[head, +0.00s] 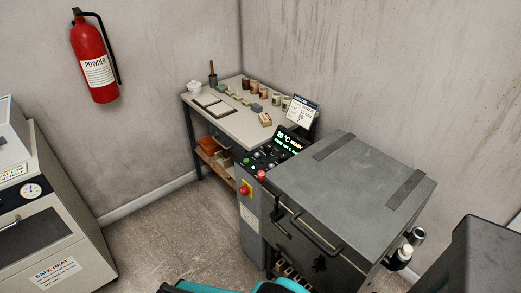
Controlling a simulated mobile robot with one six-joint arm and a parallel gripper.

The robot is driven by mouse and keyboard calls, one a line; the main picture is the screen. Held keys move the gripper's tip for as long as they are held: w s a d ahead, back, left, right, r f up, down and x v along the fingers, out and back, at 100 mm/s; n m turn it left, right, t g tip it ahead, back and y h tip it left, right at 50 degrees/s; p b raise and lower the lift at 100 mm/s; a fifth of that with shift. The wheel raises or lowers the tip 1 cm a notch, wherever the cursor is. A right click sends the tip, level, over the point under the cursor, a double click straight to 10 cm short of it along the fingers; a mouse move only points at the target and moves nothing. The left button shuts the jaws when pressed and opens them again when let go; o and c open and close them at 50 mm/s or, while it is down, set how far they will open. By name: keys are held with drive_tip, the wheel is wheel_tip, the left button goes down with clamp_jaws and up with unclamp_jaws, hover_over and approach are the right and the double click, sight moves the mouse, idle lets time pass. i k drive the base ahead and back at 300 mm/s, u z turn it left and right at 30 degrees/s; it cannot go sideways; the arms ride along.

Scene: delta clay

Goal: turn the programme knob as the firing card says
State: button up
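The grey kiln (345,190) stands right of centre with its lid down. A black control panel (262,157) is on its left side, with several small knobs and buttons; I cannot tell which is the programme knob or where it points. The lit display (290,142) reads about "20 °C READY" in green and white. A white card with a dark header (301,112), perhaps the firing card, stands upright behind the display; its text is too small to read. My gripper is not in view; only teal and black parts of my body show at the bottom edge.
A worktable (238,123) with small pots, tiles and tools stands behind the kiln. A red-and-yellow switch (245,189) is on the kiln's front cabinet. A cream oven (45,225) is at left, a dark box (485,260) at lower right. The floor (175,230) between is clear.

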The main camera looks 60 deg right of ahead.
sight(268, 148)
drive_tip(key=z, duration=0.15)
drive_tip(key=i, duration=0.85)
drive_tip(key=u, duration=0.05)
